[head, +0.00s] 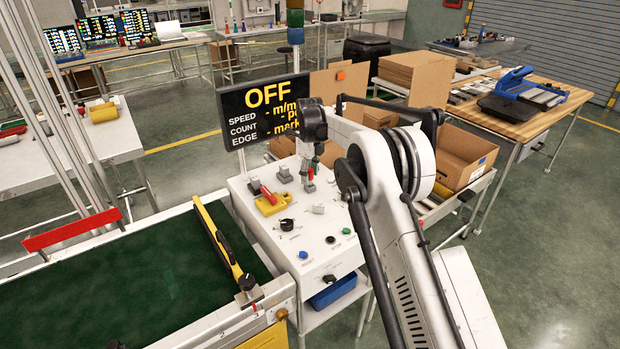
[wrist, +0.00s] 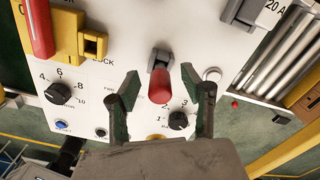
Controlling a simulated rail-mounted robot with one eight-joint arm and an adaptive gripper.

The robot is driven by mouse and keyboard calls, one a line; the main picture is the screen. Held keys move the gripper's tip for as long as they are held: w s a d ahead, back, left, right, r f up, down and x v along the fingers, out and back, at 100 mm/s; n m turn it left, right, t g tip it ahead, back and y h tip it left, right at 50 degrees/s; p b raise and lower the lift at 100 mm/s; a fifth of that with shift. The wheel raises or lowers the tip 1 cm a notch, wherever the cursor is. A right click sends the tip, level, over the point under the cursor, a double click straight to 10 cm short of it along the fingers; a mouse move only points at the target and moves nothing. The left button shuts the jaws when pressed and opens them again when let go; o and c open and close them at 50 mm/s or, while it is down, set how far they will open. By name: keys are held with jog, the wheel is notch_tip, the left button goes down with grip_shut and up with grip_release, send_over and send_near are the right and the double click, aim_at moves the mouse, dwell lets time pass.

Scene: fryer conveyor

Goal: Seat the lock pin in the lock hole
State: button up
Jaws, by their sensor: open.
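My gripper (wrist: 160,73) is open, with its two dark green fingers on either side of a red-tipped grey lever (wrist: 160,86) on the white panel. No contact with the lever is clear. In the head view my gripper (head: 309,166) points down over the panel, partly hidden by my own arm. A yellow block (wrist: 93,45) beside the partly cut word LOCK carries a red handle (wrist: 39,28), left of my gripper. The head view also shows the yellow block (head: 272,207) and red handle (head: 267,193).
Knobs (wrist: 58,93) and (wrist: 178,120) and a blue button (wrist: 62,125) sit low on the panel. A sign (head: 265,110) reading OFF stands behind it. A green conveyor belt (head: 140,285) lies to the left, cardboard boxes (head: 465,155) to the right.

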grip_shut()
jog(key=shift+r, duration=0.15)
